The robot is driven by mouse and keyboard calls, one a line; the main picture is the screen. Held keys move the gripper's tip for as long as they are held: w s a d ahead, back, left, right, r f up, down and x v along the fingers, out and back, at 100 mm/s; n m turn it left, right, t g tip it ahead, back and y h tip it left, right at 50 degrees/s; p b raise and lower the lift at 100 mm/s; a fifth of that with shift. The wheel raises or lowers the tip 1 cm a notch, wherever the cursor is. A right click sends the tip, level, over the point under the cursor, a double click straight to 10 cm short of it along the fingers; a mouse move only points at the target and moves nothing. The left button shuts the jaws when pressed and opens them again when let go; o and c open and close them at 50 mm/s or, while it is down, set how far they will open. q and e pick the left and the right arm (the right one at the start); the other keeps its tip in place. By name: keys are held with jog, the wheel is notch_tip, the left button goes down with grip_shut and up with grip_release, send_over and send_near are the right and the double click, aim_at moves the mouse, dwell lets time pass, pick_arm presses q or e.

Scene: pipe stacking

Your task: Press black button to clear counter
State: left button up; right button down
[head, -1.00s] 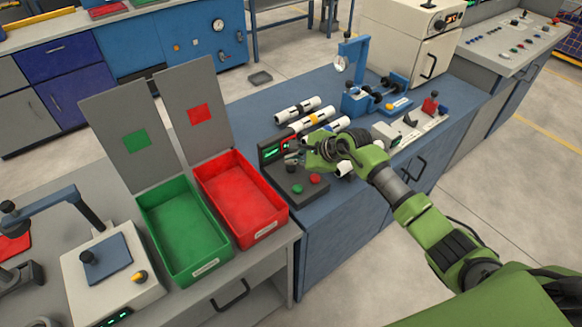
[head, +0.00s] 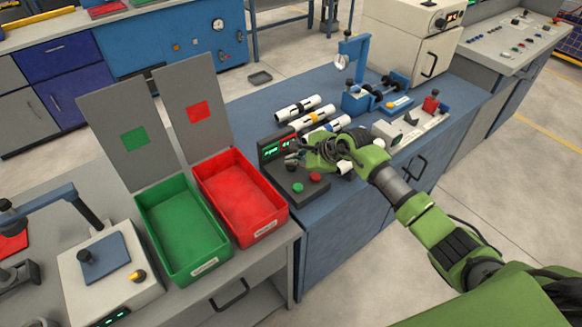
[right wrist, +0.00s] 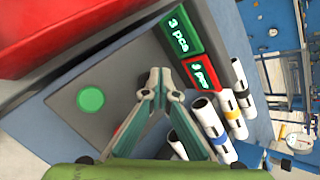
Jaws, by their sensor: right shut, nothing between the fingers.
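The dark counter box (head: 280,183) stands on the blue bench, right of the red bin. It has a green button (head: 298,187), a red button (head: 315,177) and a raised display (head: 277,149). The green button also shows in the right wrist view (right wrist: 91,99). I cannot make out the black button; the fingers may hide it.
A green bin (head: 183,243) and a red bin (head: 240,198) stand empty at left, with raised panels behind. Several white pipes (head: 297,108) lie behind and beside my gripper.

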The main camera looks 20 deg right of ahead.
aim_at(292, 167)
jog(key=shift+f+b, duration=0.45)
jog(key=shift+b, duration=0.05)
dwell(0.7)
jog(key=shift+r, duration=0.1)
jog(key=shift+r+p, duration=0.5)
jog(key=shift+r, duration=0.3)
jog(key=shift+r+p, duration=1.6)
jog(key=shift+r, duration=0.9)
